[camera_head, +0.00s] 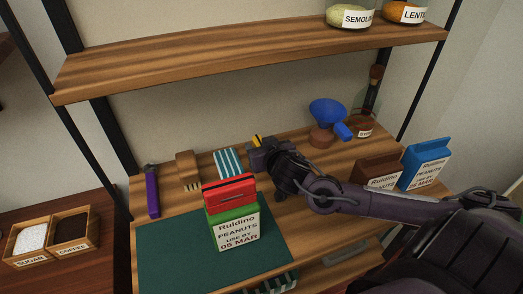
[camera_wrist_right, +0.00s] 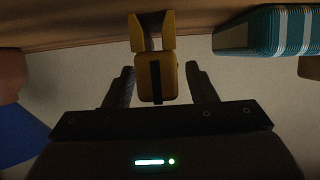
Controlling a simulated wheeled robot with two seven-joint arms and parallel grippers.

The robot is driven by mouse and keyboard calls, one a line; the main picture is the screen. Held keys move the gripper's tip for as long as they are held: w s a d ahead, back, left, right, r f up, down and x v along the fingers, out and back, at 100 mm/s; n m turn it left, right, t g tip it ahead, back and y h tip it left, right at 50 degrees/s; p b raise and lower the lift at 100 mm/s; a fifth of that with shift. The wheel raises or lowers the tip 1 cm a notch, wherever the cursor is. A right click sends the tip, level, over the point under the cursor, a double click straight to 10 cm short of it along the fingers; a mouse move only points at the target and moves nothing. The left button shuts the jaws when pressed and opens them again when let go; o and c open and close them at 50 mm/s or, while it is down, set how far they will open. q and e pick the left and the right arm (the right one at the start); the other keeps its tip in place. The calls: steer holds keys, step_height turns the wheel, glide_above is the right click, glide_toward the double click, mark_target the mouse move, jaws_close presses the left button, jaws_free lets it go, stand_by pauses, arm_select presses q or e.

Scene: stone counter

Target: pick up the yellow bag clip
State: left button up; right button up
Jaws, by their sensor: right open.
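The yellow bag clip (camera_wrist_right: 155,78) is in the middle of the right wrist view, with a dark strip down its body and two flared yellow arms at the top. It lies between the two dark fingers of my right gripper (camera_wrist_right: 162,72), with a gap on both sides. My right gripper is open around it and does not visibly touch it. In the head view only a small yellow part of the clip (camera_head: 257,140) shows beside my right gripper (camera_head: 256,147); the rest is hidden. My left gripper is not in view.
A blue-and-white striped item (camera_head: 228,163) is close to the left of my gripper. A peanut bag with a red top (camera_head: 233,225) stands in front, on a green mat (camera_head: 165,255). A blue funnel (camera_head: 327,112) is at right. An upper shelf (camera_head: 250,62) spans above.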

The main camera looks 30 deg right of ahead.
steer(key=c, duration=1.1)
